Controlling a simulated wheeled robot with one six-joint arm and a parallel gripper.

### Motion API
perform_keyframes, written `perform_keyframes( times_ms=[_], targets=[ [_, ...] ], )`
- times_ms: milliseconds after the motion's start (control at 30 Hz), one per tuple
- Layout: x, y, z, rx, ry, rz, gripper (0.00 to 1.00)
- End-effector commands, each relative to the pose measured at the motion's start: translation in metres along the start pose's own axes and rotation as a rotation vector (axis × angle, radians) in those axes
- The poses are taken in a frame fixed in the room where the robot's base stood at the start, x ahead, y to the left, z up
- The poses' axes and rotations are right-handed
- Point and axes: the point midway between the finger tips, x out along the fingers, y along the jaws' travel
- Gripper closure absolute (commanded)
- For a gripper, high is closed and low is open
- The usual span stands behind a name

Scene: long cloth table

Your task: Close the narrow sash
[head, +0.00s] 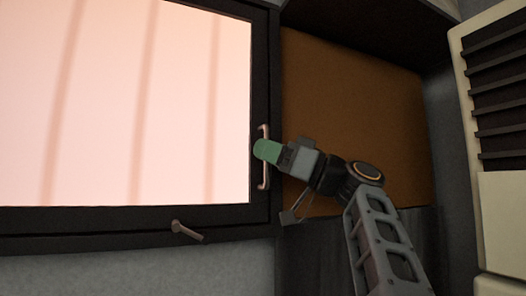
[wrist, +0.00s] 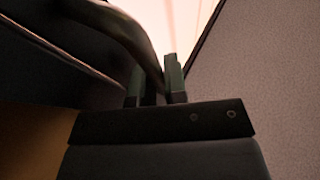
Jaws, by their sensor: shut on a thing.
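The sash (head: 262,100) has a dark frame around a bright pinkish pane and fills the left of the head view. A pale vertical bar handle (head: 264,181) is on its right stile. My gripper (head: 266,150) is at the middle of this handle, its green fingertips shut on it. In the wrist view the handle (wrist: 128,35) passes as a curved bar between the fingers of my gripper (wrist: 158,82). A small lever (head: 186,231) sits on the lower frame, angled down to the right. Whether the sash stands ajar is hard to tell.
A brown panel (head: 350,90) lies in a dark recess to the right of the sash, behind my arm. A cream louvred shutter or unit (head: 500,220) stands at the far right. Grey wall (head: 130,270) runs below the frame.

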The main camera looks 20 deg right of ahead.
Motion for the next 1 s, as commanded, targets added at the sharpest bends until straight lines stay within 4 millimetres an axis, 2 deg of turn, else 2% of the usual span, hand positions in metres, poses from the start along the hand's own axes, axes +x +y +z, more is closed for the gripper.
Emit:
perform_keyframes(
  times_ms=[400, 433, 500, 767, 867, 1000],
  targets=[
    [-0.002, 0.002, -0.001, 0.000, 0.000, -0.002, 1.00],
    [-0.002, 0.002, -0.001, 0.000, 0.001, -0.002, 0.85],
    [-0.002, 0.002, -0.001, 0.001, 0.000, -0.002, 0.79],
    [-0.003, 0.002, -0.001, 0.001, 0.000, -0.002, 0.78],
    [-0.011, 0.003, 0.001, 0.000, 0.001, 0.001, 0.78],
    [-0.034, 0.003, 0.003, -0.001, 0.000, 0.003, 0.78]
  ],
)
